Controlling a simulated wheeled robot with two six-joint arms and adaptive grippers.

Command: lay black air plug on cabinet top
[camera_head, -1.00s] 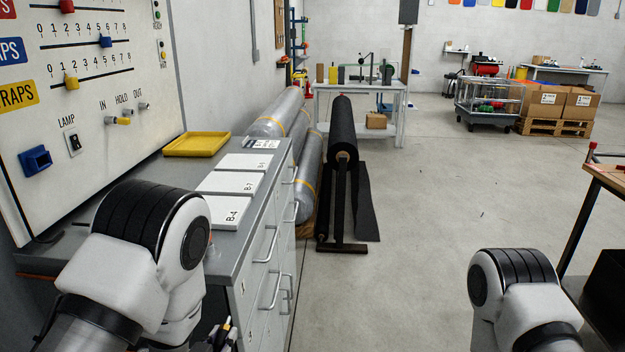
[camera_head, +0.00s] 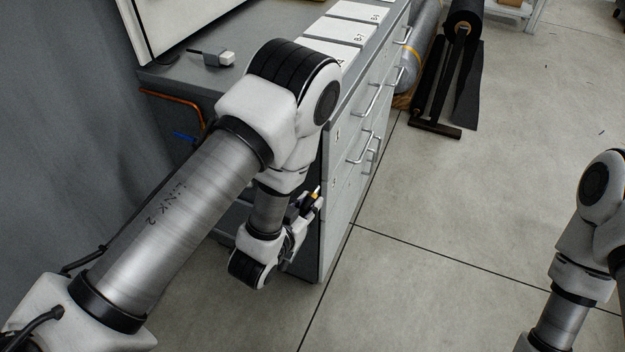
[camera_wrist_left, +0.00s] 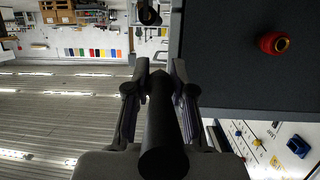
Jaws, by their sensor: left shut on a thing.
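My left gripper (camera_head: 308,203) is low beside the front of the grey cabinet, below the level of the cabinet top (camera_head: 185,72). In the left wrist view its two fingers (camera_wrist_left: 159,80) are shut on a long black cylindrical thing, the black air plug (camera_wrist_left: 163,130), which runs lengthwise between them. In the head view the plug is small and mostly hidden by the gripper, so its exact tilt cannot be told. My left arm hides part of the cabinet top. My right gripper is out of view; only its arm shows at the right edge.
White labelled plates (camera_head: 333,30) lie on the cabinet top towards the back. Drawer handles (camera_head: 367,104) stick out from the front.

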